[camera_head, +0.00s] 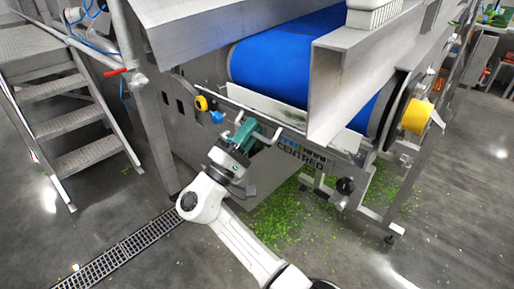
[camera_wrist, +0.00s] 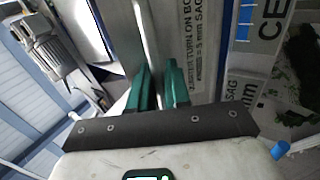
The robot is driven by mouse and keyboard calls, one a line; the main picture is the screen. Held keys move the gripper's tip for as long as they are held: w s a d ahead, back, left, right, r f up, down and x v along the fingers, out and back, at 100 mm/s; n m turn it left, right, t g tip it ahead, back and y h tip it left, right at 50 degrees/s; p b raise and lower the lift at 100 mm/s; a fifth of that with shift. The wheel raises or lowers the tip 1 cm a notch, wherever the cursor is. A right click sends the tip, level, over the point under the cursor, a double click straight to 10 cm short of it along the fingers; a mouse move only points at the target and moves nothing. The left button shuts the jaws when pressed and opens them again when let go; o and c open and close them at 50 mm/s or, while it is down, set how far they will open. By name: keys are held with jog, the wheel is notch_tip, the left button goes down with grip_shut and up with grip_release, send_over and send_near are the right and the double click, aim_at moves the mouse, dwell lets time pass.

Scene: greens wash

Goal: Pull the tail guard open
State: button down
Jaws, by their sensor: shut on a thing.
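The tail guard (camera_head: 266,108) shows in the head view as a pale metal panel below the blue belt at the conveyor's end. My gripper (camera_head: 244,132) is in front of this end, by the guard's lower edge. In the wrist view my gripper's green fingers (camera_wrist: 157,92) are closed on a thin metal bar (camera_wrist: 149,38), which I take as the guard's handle. The exact grip point is partly hidden between the fingers. A printed label (camera_wrist: 190,40) is on the surface just right of the bar.
The blue belt (camera_head: 280,62) is above the guard. A yellow roller end (camera_head: 417,116) is at the right. Metal steps (camera_head: 75,128) stand at the left. Green scraps (camera_head: 275,215) lie on the floor beneath. A drain grate (camera_head: 125,255) crosses the open floor at the lower left.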

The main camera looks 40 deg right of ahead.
notch_tip(320, 180, down, 2)
jog(key=h+b, duration=0.1)
jog(key=b, duration=0.1)
jog(key=h+b, duration=0.1)
jog(key=b, duration=0.1)
jog(key=shift+a+f, duration=0.15)
jog(key=shift+f, duration=0.1)
jog(key=shift+d+f+b, duration=0.25)
jog(key=shift+f+b, duration=1.05)
jog(key=shift+b, duration=0.95)
jog(key=shift+d+f+b, duration=0.2)
jog(key=shift+f+b, duration=1.1)
jog(key=shift+b, duration=0.9)
jog(key=shift+d, duration=0.15)
jog(key=c, duration=1.4)
grip_release()
jog(key=shift+d, duration=0.15)
jog(key=shift+o, duration=0.3)
